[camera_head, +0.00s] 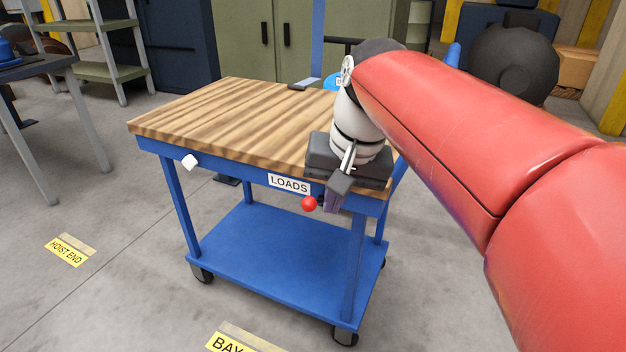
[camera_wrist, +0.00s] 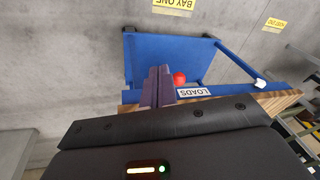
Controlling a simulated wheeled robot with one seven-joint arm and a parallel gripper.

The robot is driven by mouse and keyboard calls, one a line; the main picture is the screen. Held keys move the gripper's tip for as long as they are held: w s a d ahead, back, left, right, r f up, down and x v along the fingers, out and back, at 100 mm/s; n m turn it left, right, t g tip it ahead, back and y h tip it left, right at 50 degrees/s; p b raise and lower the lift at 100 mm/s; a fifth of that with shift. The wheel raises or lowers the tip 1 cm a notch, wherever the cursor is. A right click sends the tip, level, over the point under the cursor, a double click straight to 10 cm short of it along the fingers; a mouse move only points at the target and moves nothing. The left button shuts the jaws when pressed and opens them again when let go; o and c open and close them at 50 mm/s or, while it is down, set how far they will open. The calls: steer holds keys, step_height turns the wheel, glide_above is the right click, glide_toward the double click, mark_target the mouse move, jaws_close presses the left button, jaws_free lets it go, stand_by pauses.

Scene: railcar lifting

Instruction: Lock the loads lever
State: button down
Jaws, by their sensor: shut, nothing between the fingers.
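The loads lever's red ball knob (camera_head: 309,203) shows at the front edge of the blue cart, just below and right of the white LOADS label (camera_head: 289,185). Its shaft is mostly hidden by my gripper. My gripper (camera_head: 333,203) is shut and empty, pointing down in front of the cart's edge, right of the red knob. In the wrist view the shut fingers (camera_wrist: 158,75) stand just left of the red knob (camera_wrist: 179,79), with the LOADS label (camera_wrist: 193,92) near it. I cannot tell whether the fingers touch the lever.
The cart's striped wooden top (camera_head: 225,110) is mostly clear, with a small dark item (camera_head: 304,83) at the back. A white knob (camera_head: 189,161) sticks out at the front left. A blue lower shelf (camera_head: 270,250) lies below. Open floor lies in front.

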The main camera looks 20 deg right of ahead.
mark_target(311, 198)
steer(key=w+d+r+m+g+y+p, duration=0.1)
steer(key=w+d+r+m+g+y, duration=0.1)
steer(key=w+r, duration=0.6)
steer(key=shift+w+d+r+m+g, duration=0.35)
steer(key=shift+w+d+m+g, duration=0.45)
steer(key=shift+w+d+m, duration=0.8)
steer(key=shift+w+a+n, duration=0.25)
steer(key=shift+a+n, duration=0.05)
steer(key=b+x, duration=0.1)
steer(key=x, duration=1.3)
steer(key=shift+d, duration=0.1)
steer(key=shift+f+b, duration=0.1)
steer(key=shift+b, duration=0.25)
